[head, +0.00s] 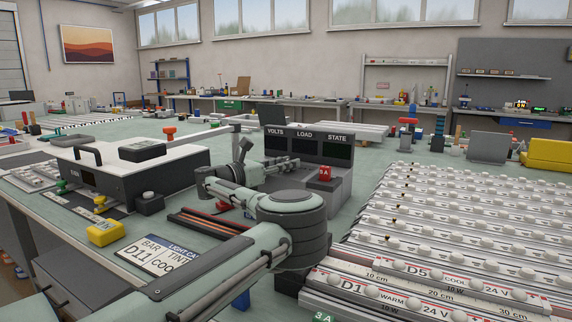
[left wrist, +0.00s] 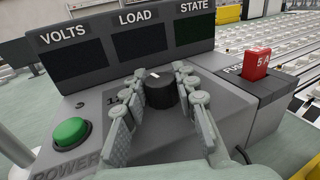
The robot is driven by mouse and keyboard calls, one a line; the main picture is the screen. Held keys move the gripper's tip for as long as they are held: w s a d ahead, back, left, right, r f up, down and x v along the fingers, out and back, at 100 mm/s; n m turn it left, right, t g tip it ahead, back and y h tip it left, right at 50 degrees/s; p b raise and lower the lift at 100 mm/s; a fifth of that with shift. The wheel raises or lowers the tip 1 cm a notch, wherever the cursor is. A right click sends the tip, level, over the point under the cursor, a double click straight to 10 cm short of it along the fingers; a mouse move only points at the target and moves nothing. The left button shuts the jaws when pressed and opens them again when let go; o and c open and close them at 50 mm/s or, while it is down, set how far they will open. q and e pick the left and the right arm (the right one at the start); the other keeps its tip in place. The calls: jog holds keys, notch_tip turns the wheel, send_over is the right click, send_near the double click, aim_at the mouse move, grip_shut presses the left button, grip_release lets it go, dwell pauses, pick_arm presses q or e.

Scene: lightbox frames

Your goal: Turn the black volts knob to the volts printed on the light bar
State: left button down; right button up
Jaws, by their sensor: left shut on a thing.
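The black volts knob (left wrist: 161,93) is on the sloping front of the grey supply box (left wrist: 225,85), with a white mark on its top. My left gripper (left wrist: 160,84) is shut on the knob, one finger on each side; the scale around it is mostly hidden. The VOLTS display (left wrist: 73,61) is dark, as are LOAD and STATE. In the head view the gripper (head: 290,163) reaches the box (head: 335,190). The nearest light bar (head: 400,300) reads D1, WARM, 24 V; one behind reads D5, COOL, 24 V. A card (head: 160,255) reads D11. My right gripper is not in view.
A green POWER button (left wrist: 71,132) is left of the knob. A red 5 A fuse (left wrist: 256,62) stands at the right. A white-topped case (head: 130,155) and a yellow block (head: 105,233) are at the left. Rows of light bars fill the right bench.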

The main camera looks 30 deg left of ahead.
pick_arm(q)
jog(key=shift+f+m+g+h, duration=0.1)
jog(key=shift+m+g+h, duration=0.6)
jog(key=shift+h, duration=0.6)
jog(key=shift+m, duration=0.3)
jog(key=c, duration=1.2)
grip_release()
jog(key=shift+o, duration=0.2)
jog(key=v, duration=1.2)
